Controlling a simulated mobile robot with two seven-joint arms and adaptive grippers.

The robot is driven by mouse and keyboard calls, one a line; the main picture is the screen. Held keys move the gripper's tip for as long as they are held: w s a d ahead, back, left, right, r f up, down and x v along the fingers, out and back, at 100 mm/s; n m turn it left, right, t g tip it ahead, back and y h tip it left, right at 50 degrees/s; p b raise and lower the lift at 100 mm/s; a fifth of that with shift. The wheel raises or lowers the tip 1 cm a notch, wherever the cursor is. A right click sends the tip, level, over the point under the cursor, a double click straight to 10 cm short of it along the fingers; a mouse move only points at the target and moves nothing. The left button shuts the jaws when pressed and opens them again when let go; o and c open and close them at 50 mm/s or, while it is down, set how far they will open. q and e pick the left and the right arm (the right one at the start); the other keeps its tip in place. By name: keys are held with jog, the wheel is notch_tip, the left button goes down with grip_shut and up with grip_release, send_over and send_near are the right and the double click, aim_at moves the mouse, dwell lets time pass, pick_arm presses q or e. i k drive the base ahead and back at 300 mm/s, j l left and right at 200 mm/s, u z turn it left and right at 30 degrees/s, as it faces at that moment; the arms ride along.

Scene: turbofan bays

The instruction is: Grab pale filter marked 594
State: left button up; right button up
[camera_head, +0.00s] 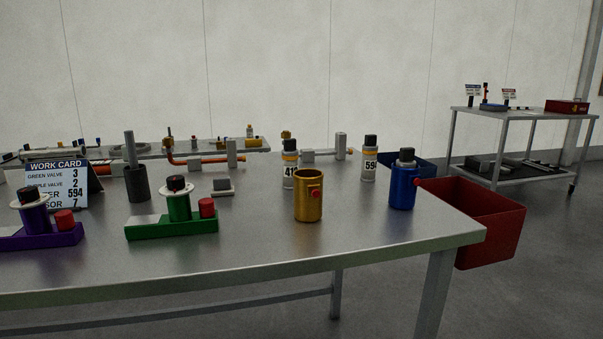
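The pale filter marked 594 (369,174) stands upright towards the back right of the metal table (265,240). It has a black cap, and its label reads 59 with the last digit unclear. A second pale filter (290,177) with a black cap stands to its left; its label starts with 41, and the gold cup (308,205) stands in front of its lower right. The work card (57,183) at the left lists 594. Neither of my grippers is in view.
A blue cylinder (402,192) with a dark cap stands right of filter 594. A blue bin (425,167) and a red bin (490,222) are at the right edge. Purple (40,236) and green (170,228) valve units sit front left. A cart (525,113) stands far right.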

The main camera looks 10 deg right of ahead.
aim_at(371, 148)
jog(key=i+l+u, duration=0.15)
jog(key=l+u, duration=0.15)
jog(key=l, duration=0.5)
jog(key=l+u, duration=0.35)
jog(key=l, duration=0.45)
